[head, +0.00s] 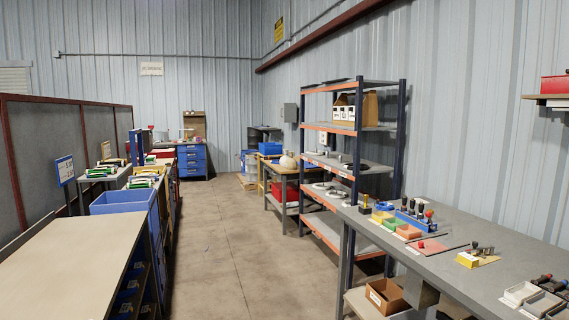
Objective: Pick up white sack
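A small off-white, rounded bundle (288,161) that looks like the white sack sits upright on a wooden-topped table (277,171) in the middle distance. It is beside a blue bin and left of the shelving rack. It is small in the picture, so its details cannot be told. My gripper is not in view.
A concrete aisle (212,240) runs clear down the middle. A workbench (60,265) and a blue bin (125,201) line the left. A shelving rack (352,150) and a grey bench (450,262) with tools line the right. A blue drawer cabinet (192,160) stands at the back.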

